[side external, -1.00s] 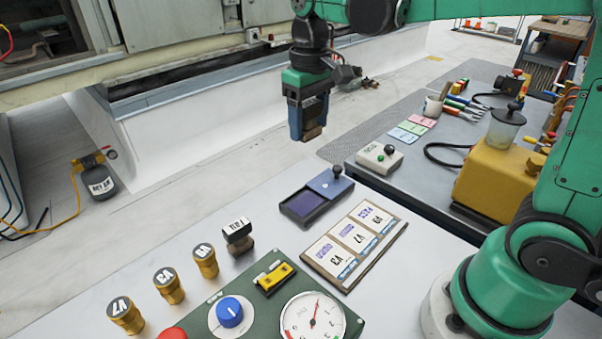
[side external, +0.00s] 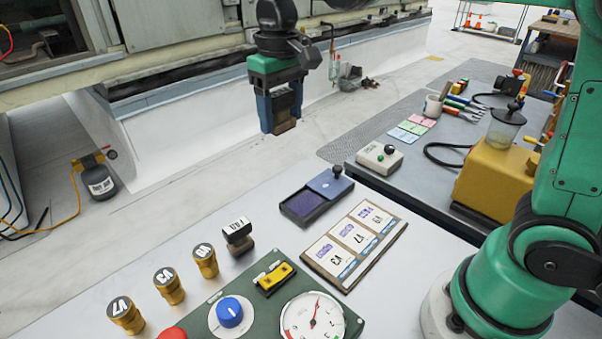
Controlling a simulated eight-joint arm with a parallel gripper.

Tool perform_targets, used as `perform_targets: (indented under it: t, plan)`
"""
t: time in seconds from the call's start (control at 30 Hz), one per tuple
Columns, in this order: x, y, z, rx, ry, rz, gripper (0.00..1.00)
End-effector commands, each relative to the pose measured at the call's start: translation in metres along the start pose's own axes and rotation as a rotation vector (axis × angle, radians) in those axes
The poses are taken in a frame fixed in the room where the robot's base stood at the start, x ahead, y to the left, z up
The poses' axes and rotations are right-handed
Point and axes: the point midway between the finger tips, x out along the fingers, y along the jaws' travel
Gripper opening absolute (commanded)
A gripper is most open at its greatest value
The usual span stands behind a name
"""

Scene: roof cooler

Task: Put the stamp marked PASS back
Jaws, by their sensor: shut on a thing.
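My gripper (side external: 281,122) is shut on a stamp (side external: 286,126) and holds it in the air, well above the bench. Its brown wooden lower end shows between the fingertips; its label is not readable here. Another stamp (side external: 238,236) with a dark body, a white label and a brown base stands upright on the bench, below and to the left of my gripper. Its small lettering is too unclear to read for sure. The ink pad (side external: 301,205) lies open on the bench, with its blue lid (side external: 330,184) behind it.
A board (side external: 309,256) with three purple-stamped cards lies right of centre. Several brass-coloured knobs (side external: 205,262) stand at left. A green panel (side external: 262,308) with a blue dial and gauge is in front.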

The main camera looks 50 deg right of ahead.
Motion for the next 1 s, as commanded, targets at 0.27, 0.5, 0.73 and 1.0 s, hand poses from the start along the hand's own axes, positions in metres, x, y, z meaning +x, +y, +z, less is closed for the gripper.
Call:
perform_targets:
  t: [0.27,0.5,0.73,1.0]
  plan:
    - [0.002,-0.037,-0.003,0.001,0.0,0.0,0.07]
    - [0.061,-0.037,-0.002,0.002,0.0,0.0,0.07]
    - [0.118,-0.036,-0.002,0.002,0.001,0.0,0.07]
    - [0.15,-0.036,-0.002,0.002,0.001,0.0,0.07]
